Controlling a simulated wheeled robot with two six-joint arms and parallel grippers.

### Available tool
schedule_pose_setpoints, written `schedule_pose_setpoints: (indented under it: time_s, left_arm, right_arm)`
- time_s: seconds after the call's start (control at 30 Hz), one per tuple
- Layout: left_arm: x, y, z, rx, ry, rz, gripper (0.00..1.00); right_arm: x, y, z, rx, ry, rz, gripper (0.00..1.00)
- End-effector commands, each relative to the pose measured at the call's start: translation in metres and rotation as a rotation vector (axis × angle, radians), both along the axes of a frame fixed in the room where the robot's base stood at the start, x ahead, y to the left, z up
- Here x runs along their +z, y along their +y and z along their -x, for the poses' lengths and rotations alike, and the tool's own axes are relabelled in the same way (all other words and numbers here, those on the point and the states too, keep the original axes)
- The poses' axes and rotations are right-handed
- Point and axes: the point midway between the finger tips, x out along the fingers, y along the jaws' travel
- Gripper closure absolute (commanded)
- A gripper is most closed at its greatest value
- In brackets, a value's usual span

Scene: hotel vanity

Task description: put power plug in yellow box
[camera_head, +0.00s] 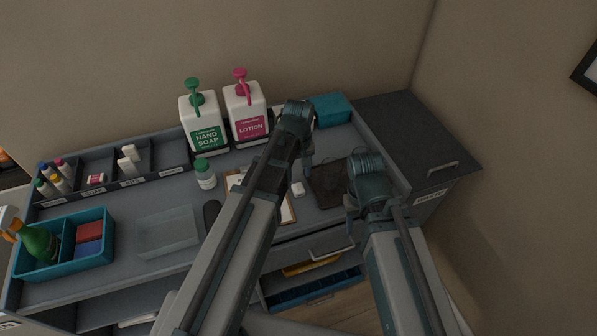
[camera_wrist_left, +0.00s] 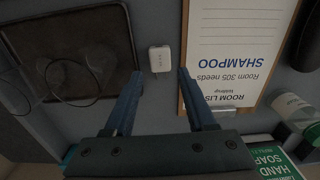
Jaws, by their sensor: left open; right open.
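A small white block, apparently the power plug (camera_head: 298,189), lies on the grey vanity top between a clipboard and a dark brown mat. It also shows in the left wrist view (camera_wrist_left: 159,58). My left gripper (camera_wrist_left: 159,75) is open above the vanity, its fingertips on either side of the plug's line and just short of it, with nothing between them. My right gripper (camera_head: 350,207) is open by the mat's right side and holds nothing. A yellow box (camera_head: 299,268) shows partly in the open space below the vanity top, mostly hidden under the drawer front.
The clipboard (camera_wrist_left: 228,48) lies close beside the plug. The brown mat (camera_wrist_left: 75,52) carries a thin dark cable. Soap (camera_head: 204,122) and lotion (camera_head: 246,113) bottles stand at the back. A clear tray (camera_head: 168,232) and teal caddy (camera_head: 62,272) stand left. A blue bin (camera_head: 318,288) lies below.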

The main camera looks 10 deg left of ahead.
Motion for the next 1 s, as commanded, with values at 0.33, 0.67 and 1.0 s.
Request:
schedule_pose_setpoints:
  time_s: [0.33,0.67,1.0]
  left_arm:
    - [0.050,0.000,0.000,0.000,0.000,0.000,0.44]
    - [0.051,-0.023,0.038,-0.187,0.011,-0.019,0.44]
    - [0.052,-0.070,0.139,-0.839,0.066,-0.087,0.44]
  right_arm:
    - [0.050,0.000,0.000,-0.011,-0.001,-0.002,0.50]
    - [0.050,0.000,0.000,-0.012,-0.001,-0.002,0.50]
    - [0.051,0.000,0.000,-0.012,-0.001,-0.002,0.50]
